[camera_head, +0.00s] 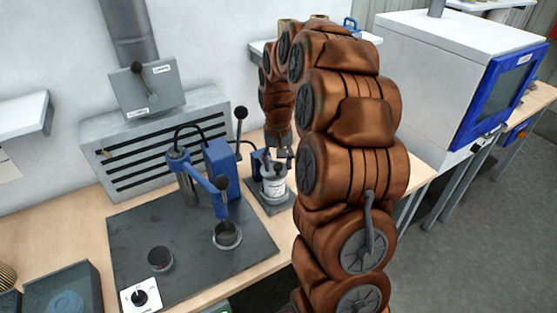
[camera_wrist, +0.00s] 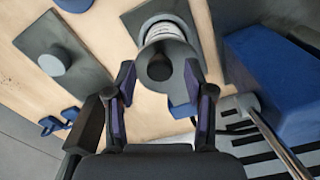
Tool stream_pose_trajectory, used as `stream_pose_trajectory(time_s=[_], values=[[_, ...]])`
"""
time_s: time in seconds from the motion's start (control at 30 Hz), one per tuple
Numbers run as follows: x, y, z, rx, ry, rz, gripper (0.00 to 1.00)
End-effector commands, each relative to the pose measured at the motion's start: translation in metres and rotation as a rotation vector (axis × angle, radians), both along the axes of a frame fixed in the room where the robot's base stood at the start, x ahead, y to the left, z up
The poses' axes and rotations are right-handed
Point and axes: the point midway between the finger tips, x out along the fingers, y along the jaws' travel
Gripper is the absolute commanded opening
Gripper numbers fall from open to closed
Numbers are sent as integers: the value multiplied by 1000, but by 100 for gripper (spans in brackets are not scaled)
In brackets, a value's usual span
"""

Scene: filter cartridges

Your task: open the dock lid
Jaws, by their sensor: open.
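The dock appears to be the small station at the back of the bench. A grey canister with a white label (camera_head: 273,187) stands upright on its dark base plate (camera_head: 268,207). In the wrist view a dark grey round top with a darker knob (camera_wrist: 160,68) covers much of the canister, whose white label (camera_wrist: 166,31) shows past it. I cannot tell for sure whether this top is the dock lid. My gripper (camera_head: 279,152) is just above the canister. In the wrist view my gripper (camera_wrist: 158,76) is open, one finger on each side of the knob, with nothing held.
A blue lever press (camera_head: 221,165) stands left of the canister on a dark mat (camera_head: 190,270). Its blue body (camera_wrist: 275,85) is close at right in the wrist view. Another dark plate with a grey knob (camera_wrist: 54,62) lies at left. A blue-doored cabinet (camera_head: 430,60) stands right.

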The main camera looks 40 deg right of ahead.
Motion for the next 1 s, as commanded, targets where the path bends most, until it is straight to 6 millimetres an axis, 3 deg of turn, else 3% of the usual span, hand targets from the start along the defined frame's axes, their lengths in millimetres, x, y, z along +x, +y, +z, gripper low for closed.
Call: stream_pose_trajectory(time_s=[0.33, 0.83, 1.0], values=[[0, 0, -4, 0, 0, 0, 53], [0, 0, -4, 0, 1, 0, 2], [0, 0, -4, 0, 1, 0, 0]])
